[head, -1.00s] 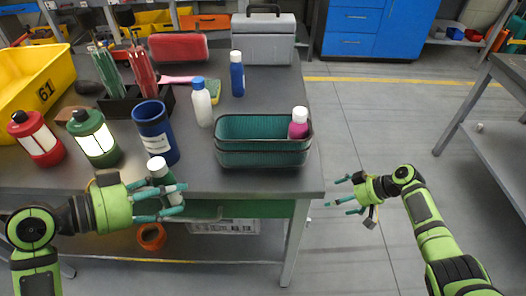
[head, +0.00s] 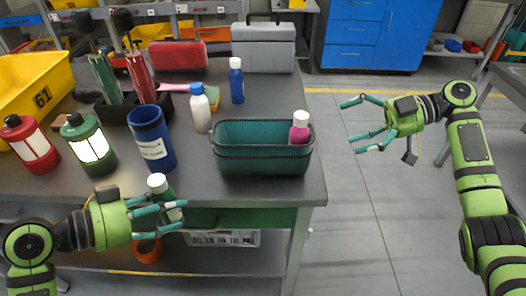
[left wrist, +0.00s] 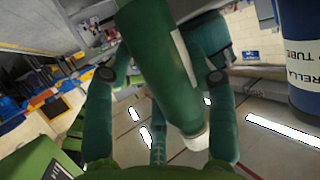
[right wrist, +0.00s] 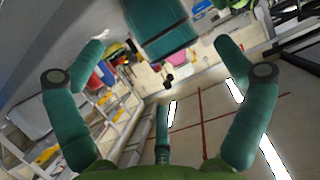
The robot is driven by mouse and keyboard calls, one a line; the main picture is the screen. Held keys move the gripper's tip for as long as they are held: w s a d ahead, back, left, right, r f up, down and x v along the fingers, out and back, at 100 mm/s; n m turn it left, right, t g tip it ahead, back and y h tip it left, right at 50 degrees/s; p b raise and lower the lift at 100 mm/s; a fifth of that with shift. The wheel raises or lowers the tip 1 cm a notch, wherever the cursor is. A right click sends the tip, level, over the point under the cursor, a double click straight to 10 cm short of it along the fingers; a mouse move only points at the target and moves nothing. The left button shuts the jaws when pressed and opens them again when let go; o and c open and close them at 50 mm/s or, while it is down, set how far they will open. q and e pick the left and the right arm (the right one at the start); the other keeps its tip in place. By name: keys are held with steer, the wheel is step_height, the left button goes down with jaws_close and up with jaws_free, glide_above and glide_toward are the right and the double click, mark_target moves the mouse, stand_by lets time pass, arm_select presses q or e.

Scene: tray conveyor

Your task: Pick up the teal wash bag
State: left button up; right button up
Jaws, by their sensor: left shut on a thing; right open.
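The teal wash bag (head: 262,165) looks like an open, ribbed, box-shaped holder near the table's front right corner. A pink bottle with a white cap (head: 299,130) stands in its right end. My right gripper (head: 362,122) is open and empty, to the right of the bag and apart from it, beyond the table's edge. In the right wrist view a teal ribbed end, likely the bag (right wrist: 160,30), shows ahead between the fingers. My left gripper (head: 175,213) is shut on a green bottle with a white cap (left wrist: 165,65) at the table's front edge.
A blue tube (head: 151,140), a white bottle with a blue cap (head: 200,110) and a blue bottle (head: 236,82) stand left of and behind the bag. The floor right of the table is clear.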

mark_target(314, 144)
arm_select(q)
steer(key=shift+r+p, duration=0.3)
steer(key=shift+r, duration=0.2)
steer(key=shift+r+p, duration=0.9)
arm_select(e)
steer(key=x, duration=0.8)
steer(key=shift+a+f, duration=0.15)
steer(key=shift+f, duration=0.05)
steer(key=shift+a+f, duration=0.2)
steer(key=shift+a, duration=0.05)
arm_select(q)
steer(key=shift+s, duration=0.1)
arm_select(e)
steer(key=shift+s, duration=0.15)
steer(key=c, duration=1.8)
